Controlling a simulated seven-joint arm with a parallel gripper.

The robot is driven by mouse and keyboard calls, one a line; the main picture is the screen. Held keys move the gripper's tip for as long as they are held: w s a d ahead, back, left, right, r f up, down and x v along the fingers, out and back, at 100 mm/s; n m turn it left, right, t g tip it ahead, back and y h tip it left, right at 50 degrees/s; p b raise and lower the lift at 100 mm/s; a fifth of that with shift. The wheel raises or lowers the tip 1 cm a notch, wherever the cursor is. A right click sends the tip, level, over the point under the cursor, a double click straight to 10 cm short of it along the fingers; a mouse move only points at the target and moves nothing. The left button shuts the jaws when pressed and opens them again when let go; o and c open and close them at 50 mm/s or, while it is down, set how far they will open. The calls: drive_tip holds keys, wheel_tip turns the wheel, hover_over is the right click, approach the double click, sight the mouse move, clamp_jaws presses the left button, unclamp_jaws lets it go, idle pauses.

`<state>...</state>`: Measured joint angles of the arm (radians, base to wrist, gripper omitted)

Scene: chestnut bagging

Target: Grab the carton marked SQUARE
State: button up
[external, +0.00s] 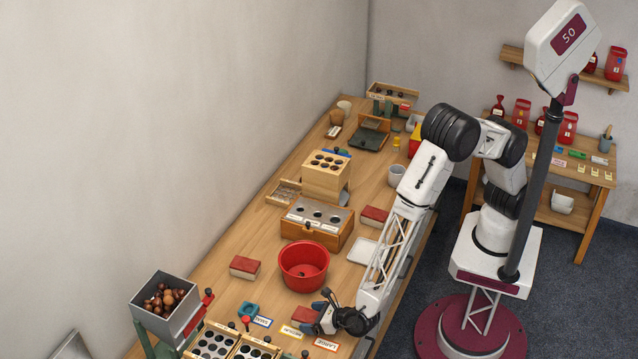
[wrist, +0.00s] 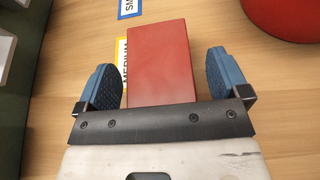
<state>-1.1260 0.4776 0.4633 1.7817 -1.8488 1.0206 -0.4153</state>
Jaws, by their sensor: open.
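A red carton (wrist: 162,62) lies between the two blue fingers of my gripper (wrist: 162,82) in the wrist view, with a gap on each side. Its visible faces are plain, and I can read no SQUARE marking on it. In the external view this carton (external: 305,315) is on the bench just left of my open gripper (external: 325,312). Two more red cartons show there, one left of the red bowl (external: 244,267) and one farther back on the right (external: 374,216). Their markings are too small to read.
A red bowl (external: 304,266) stands close behind the near carton. MEDIUM (external: 290,332) and LARGE (external: 326,345) cards lie near my gripper. A wooden box with holes (external: 317,227), a white tray (external: 362,251) and a chestnut hopper (external: 165,306) also stand on the bench.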

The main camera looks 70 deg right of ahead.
sight(314, 316)
idle(0.4)
drive_tip(key=c, duration=1.1)
drive_tip(key=shift+o, duration=0.2)
drive_tip(key=shift+r, duration=0.15)
drive_tip(key=shift+r, duration=0.6)
drive_tip(key=shift+s+d+r, duration=0.15)
drive_tip(key=shift+r, duration=0.45)
drive_tip(key=shift+s+d+r, duration=0.1)
drive_tip(key=shift+r, duration=0.45)
drive_tip(key=s+d, duration=0.3)
drive_tip(key=d, duration=0.1)
drive_tip(key=s+d+r, duration=0.1)
drive_tip(key=s+d, duration=0.2)
drive_tip(key=d, duration=0.1)
drive_tip(key=s+d, duration=0.3)
drive_tip(key=d, duration=0.1)
drive_tip(key=shift+d+r, duration=0.15)
